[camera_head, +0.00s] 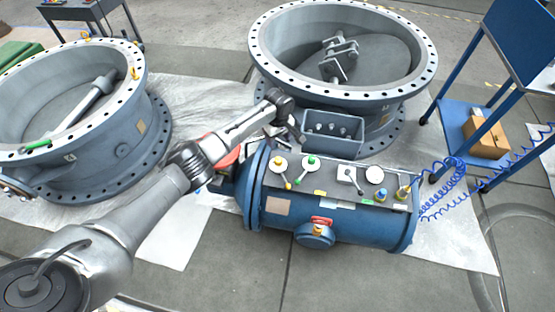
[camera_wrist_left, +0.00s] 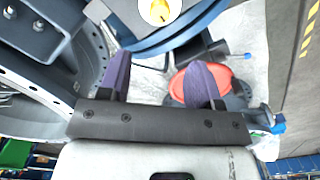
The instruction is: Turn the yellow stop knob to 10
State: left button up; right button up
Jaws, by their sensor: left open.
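The yellow stop knob (camera_head: 279,162) sits at the centre of a round white dial at the left end of the control panel on the blue tank. A yellow-tipped lever hangs below it. The knob also shows at the top edge of the left wrist view (camera_wrist_left: 160,11), partly cut off. My left gripper (camera_head: 286,137) is just behind and above the panel's left end, open and apart from the knob. Its two dark purple fingers (camera_wrist_left: 158,62) are spread with nothing between them. The dial's numbers are too small to read. My right gripper is not in view.
A green knob (camera_head: 311,161) on a similar dial is right beside the yellow one. A grey box (camera_head: 332,130) stands behind the panel. A red round part (camera_wrist_left: 191,85) lies near my fingers. Large valve bodies (camera_head: 70,168) stand left and behind. A blue coiled hose (camera_head: 448,180) is at right.

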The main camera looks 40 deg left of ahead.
aim_at(278, 160)
pick_arm(q)
notch_tip(278, 160, down, 14)
jog(key=b, duration=0.6)
jog(key=shift+r+b, duration=0.25)
jog(key=shift+b, duration=0.1)
jog(key=c, duration=0.9)
jog(key=shift+c, duration=0.2)
